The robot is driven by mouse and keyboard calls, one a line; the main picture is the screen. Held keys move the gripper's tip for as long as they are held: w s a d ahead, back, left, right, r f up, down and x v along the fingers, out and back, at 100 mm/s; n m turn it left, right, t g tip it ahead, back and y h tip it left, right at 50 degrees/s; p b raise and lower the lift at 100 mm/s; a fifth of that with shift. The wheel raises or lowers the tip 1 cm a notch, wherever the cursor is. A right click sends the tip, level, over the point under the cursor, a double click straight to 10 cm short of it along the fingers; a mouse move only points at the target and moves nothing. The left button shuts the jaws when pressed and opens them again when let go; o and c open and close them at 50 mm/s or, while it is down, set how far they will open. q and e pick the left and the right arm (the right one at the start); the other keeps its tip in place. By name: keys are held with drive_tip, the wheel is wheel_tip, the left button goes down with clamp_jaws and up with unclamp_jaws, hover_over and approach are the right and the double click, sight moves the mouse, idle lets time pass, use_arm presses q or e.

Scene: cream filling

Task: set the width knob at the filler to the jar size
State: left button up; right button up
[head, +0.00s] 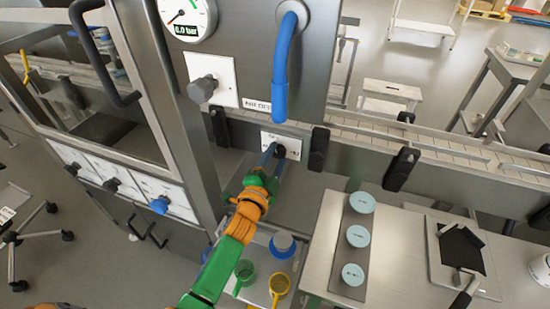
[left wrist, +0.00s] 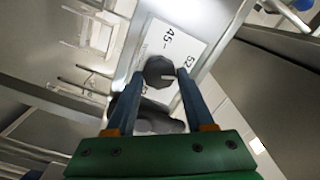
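The width knob (left wrist: 158,72) is dark and round, on a white plate (left wrist: 184,36) with the numbers 45 and 52. Its pale mark points right in the left wrist view, roughly to the 52 side; the exact setting is unclear. In the head view the plate (head: 270,141) sits low on the machine front, the knob partly hidden by my fingers. My left gripper (head: 275,154) is at the knob, one blue finger on each side. In the left wrist view (left wrist: 160,76) narrow gaps show between fingers and knob, so it looks open. My right gripper is out of view.
A blue hose (head: 282,65) and a grey knob (head: 203,89) are above the plate. Black clamps (head: 319,148) stand along the conveyor (head: 425,148). Three pale-blue round pieces (head: 358,236) lie on the bench at right. Green and yellow cups (head: 279,285) stand below.

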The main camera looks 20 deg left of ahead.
use_arm(q)
drive_tip(key=o, duration=0.3)
drive_tip(key=shift+w+r, duration=0.1)
drive_tip(key=shift+r, duration=0.1)
drive_tip(key=shift+o, duration=0.4)
drive_tip(key=shift+f, duration=0.15)
drive_tip(key=s, duration=0.7)
drive_tip(key=shift+a, duration=0.1)
